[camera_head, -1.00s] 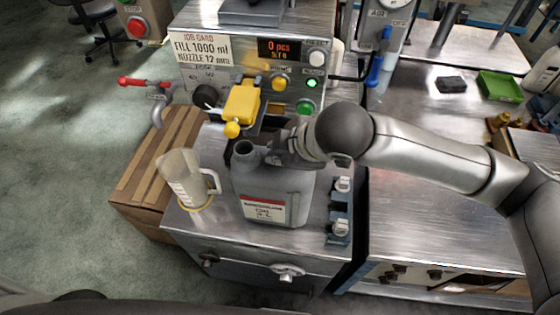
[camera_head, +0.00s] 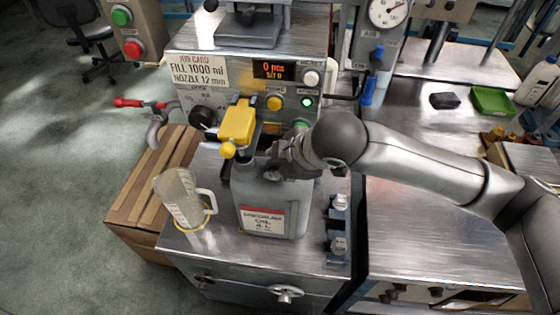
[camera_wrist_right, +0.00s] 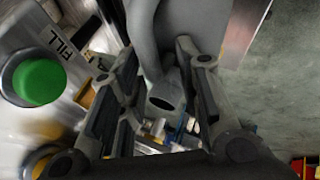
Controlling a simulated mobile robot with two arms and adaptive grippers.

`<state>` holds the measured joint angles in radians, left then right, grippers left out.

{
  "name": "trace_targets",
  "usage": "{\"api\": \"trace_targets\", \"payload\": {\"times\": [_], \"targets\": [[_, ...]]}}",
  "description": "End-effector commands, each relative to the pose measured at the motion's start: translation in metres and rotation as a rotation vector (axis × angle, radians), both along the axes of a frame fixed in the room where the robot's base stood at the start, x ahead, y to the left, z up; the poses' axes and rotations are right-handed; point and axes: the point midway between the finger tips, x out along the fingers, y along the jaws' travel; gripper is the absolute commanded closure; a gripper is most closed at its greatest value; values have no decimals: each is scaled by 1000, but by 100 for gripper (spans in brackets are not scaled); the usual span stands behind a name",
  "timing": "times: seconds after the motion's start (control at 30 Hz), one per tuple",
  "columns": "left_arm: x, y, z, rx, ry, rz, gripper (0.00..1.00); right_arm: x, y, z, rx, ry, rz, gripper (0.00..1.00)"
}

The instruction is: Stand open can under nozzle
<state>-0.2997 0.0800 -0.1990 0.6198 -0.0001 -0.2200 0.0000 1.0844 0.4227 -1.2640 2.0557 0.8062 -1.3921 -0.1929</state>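The grey can (camera_head: 275,205) with a white and red label stands upright on, or just above, the metal bench in front of the filling machine. Its mouth is hidden in the head view, just below the yellow nozzle head (camera_head: 237,123). The wrist view shows the can's uncapped neck with a dark opening (camera_wrist_right: 166,98). My right gripper (camera_head: 283,155) is at the can's top handle, with its fingers on both sides of the grey handle in the wrist view (camera_wrist_right: 157,85). My left gripper is not in view.
A clear measuring jug (camera_head: 180,200) stands left of the can. Blue clamp-like fixtures (camera_head: 339,225) are right of it. The machine's front panel (camera_head: 215,95) with buttons is behind. A cardboard box (camera_head: 140,210) sits left of the bench.

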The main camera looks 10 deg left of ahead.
Motion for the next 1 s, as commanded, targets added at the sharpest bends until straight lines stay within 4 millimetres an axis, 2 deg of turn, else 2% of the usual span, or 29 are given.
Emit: {"api": "trace_targets", "payload": {"times": [0.3, 0.47, 0.8, 1.0], "targets": [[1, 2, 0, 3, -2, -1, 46, 0, 0, -1, -1, 2, 0, 59], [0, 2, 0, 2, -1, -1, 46, -4, -5, 10, 1, -1, -1, 59], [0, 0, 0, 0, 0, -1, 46, -33, -32, 67, 1, -4, 1, 59], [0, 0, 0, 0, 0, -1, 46, -45, -44, 91, 1, -2, 1, 59]]}}
